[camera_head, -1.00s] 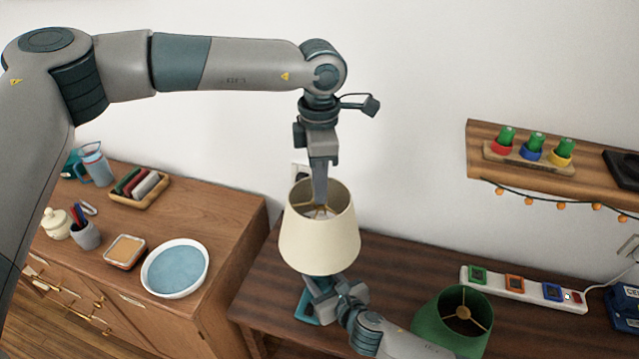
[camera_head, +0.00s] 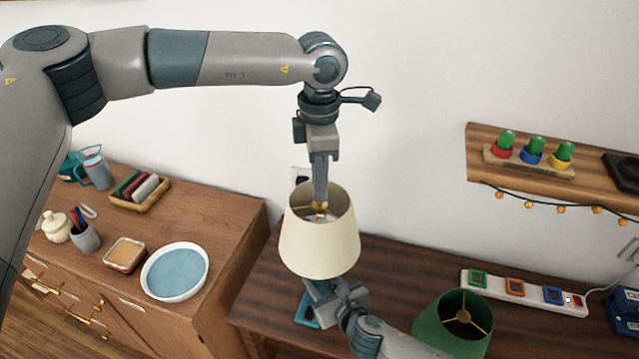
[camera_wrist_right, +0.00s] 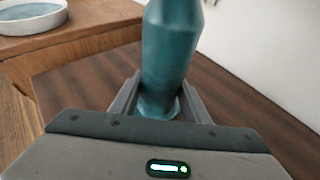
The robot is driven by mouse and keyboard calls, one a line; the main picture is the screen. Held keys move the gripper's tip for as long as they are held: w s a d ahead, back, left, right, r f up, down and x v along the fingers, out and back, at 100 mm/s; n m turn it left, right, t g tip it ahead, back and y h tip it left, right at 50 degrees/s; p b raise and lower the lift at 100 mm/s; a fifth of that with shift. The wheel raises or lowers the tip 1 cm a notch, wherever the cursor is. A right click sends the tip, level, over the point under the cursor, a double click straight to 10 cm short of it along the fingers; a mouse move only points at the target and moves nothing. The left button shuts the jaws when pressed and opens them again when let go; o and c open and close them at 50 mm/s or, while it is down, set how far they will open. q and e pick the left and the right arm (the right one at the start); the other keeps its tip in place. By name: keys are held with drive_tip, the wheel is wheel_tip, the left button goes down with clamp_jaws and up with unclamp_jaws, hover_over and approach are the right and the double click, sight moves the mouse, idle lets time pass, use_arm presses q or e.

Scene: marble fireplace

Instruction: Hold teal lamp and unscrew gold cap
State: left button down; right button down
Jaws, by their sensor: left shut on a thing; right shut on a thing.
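The lamp has a cream shade (camera_head: 320,243), and its teal body (camera_wrist_right: 168,50) stands upright in the right wrist view. My left gripper (camera_head: 321,197) points straight down into the shade's open top. It is shut on the gold cap (camera_head: 321,206) at the middle of the shade's frame, which the fingers partly hide. My right gripper (camera_wrist_right: 158,104) is shut around the narrow lower part of the teal body. In the head view the right gripper (camera_head: 330,296) shows just under the shade. The lamp's teal base (camera_head: 306,314) shows in part on the dark wooden table.
A green shade (camera_head: 438,322) and a white power strip (camera_head: 498,287) are on the table (camera_head: 262,306) to the right. A wall shelf (camera_head: 603,177) holds green-topped bulbs. On the left cabinet (camera_head: 222,238) are a blue-filled dish (camera_head: 152,287), a tray and cups.

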use_arm(q)
drive_tip(key=shift+r, duration=0.3)
drive_tip(key=shift+r, duration=2)
use_arm(e)
drive_tip(key=c, duration=0.9)
unclamp_jaws()
drive_tip(key=shift+s, duration=0.1)
use_arm(q)
drive_tip(key=shift+f+b, duration=0.85)
drive_tip(key=shift+f, duration=0.05)
use_arm(e)
drive_tip(key=v, duration=1.1)
drive_tip(key=shift+s+d+r, duration=0.15)
drive_tip(key=shift+s+d, duration=0.1)
drive_tip(key=shift+s, duration=0.05)
